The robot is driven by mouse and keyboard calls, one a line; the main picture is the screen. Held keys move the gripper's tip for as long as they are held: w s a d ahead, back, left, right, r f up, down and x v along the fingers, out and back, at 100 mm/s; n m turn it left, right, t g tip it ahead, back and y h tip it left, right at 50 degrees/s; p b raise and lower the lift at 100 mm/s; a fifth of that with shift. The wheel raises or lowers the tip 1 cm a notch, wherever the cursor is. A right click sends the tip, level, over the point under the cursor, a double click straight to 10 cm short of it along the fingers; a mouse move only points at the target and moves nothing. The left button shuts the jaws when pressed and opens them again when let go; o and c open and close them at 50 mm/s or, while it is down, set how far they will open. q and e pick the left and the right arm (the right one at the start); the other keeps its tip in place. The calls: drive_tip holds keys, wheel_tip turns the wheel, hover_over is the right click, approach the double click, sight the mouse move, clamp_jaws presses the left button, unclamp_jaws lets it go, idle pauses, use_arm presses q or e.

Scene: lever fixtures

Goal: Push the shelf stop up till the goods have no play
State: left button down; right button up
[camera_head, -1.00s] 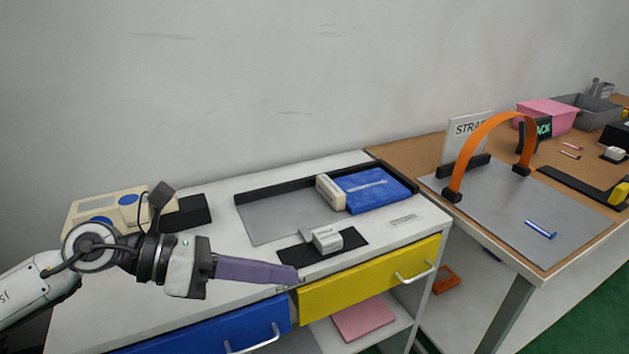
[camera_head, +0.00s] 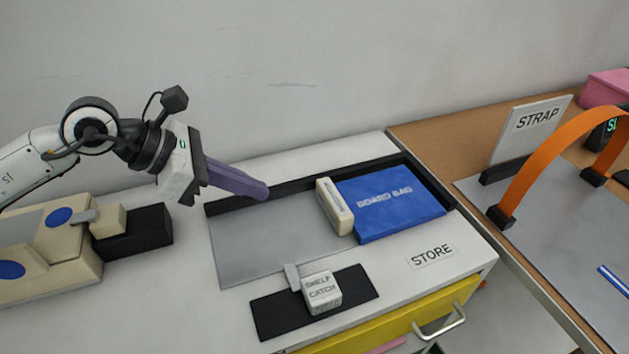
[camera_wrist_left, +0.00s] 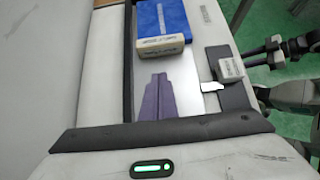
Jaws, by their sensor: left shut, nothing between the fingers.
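The shelf stop (camera_head: 335,206) is a cream block standing across the grey shelf, along the left side of the blue board bag (camera_head: 390,203). It looks close against the bag, but I cannot tell whether a thin gap is left. In the left wrist view the stop (camera_wrist_left: 160,46) lies beyond my fingertips, with the bag (camera_wrist_left: 163,18) behind it. My left gripper (camera_head: 265,190) has long purple fingers, shut and empty. Its tips are over the shelf's back left part, left of the stop and apart from it.
The shelf (camera_head: 250,250) has a black rail along its back and right. A grey block marked SHELF CATCH (camera_head: 322,291), with a small tab, sits on a black plate in front. A cream fixture (camera_head: 50,250) stands left. The STRAP station (camera_head: 537,120) is right.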

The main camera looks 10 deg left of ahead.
sight(327, 203)
use_arm(q)
drive_tip(key=x, duration=0.8)
drive_tip(key=shift+s+d+f+p, duration=0.1)
drive_tip(key=shift+d+f+p, duration=0.05)
drive_tip(key=shift+d+p, duration=0.2)
drive_tip(key=shift+w+d+p, duration=0.3)
drive_tip(key=shift+w+d, duration=0.45)
drive_tip(key=shift+d, duration=0.3)
drive_tip(key=shift+w+d, duration=0.45)
drive_tip(key=shift+d, duration=0.1)
use_arm(e)
drive_tip(key=shift+s+d+r, duration=0.2)
drive_tip(key=shift+s+r, duration=0.05)
drive_tip(key=shift+s, duration=0.25)
drive_tip(key=shift+f, duration=0.1)
